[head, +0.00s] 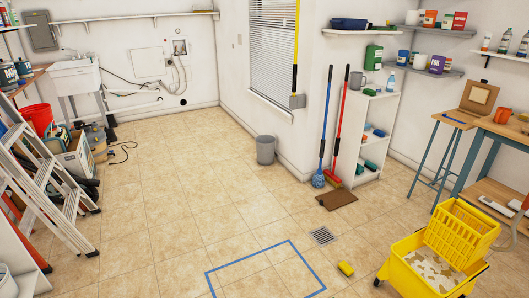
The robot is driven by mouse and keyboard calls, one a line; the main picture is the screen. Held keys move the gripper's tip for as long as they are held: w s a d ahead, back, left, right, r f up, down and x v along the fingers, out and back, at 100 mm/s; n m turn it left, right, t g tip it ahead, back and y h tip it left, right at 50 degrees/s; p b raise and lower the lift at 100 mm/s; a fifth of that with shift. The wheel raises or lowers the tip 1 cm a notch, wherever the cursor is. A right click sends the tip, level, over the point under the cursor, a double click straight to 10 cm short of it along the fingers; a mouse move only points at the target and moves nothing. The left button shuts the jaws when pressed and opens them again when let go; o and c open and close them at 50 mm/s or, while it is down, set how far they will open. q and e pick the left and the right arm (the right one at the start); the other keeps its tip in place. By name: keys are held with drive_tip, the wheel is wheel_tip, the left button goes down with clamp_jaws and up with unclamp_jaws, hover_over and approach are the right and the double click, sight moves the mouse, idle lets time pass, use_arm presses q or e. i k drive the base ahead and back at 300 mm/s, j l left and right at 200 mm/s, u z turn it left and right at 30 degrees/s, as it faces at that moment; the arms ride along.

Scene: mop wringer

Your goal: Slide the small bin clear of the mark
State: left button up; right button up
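The small bin (265,150) is a grey, round, upright bin on the tiled floor near the wall corner below the window. The mark (247,257) is a blue outlined rectangle on the floor at the bottom middle, cut off by the picture's lower edge. The bin stands well behind the mark, with bare tiles between them. The visible part of the mark is empty. Neither of my grippers shows in the head view.
A yellow mop bucket with wringer (430,268) stands at bottom right. A yellow sponge (345,269) and floor drain (322,236) lie right of the mark. A stepladder (45,190) stands left. The middle floor is clear.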

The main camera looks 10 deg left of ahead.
sight(265, 150)
drive_tip(key=i+j+u, duration=0.3)
drive_tip(key=i, duration=0.35)
drive_tip(key=i+u, duration=0.35)
drive_tip(key=i, duration=2.55)
drive_tip(key=i+j, duration=0.1)
drive_tip(key=i, duration=0.55)
drive_tip(key=i+j, duration=0.1)
drive_tip(key=i, duration=0.5)
drive_tip(key=i+j+z, duration=0.1)
drive_tip(key=i, duration=0.55)
drive_tip(key=i+j+z, duration=0.1)
drive_tip(key=i+z, duration=0.3)
drive_tip(key=i+j+z, duration=0.15)
drive_tip(key=z, duration=0.25)
drive_tip(key=i+j+z, duration=0.25)
drive_tip(key=z, duration=0.15)
drive_tip(key=i+j+z, duration=0.4)
drive_tip(key=j+z, duration=0.4)
drive_tip(key=i+l, duration=0.05)
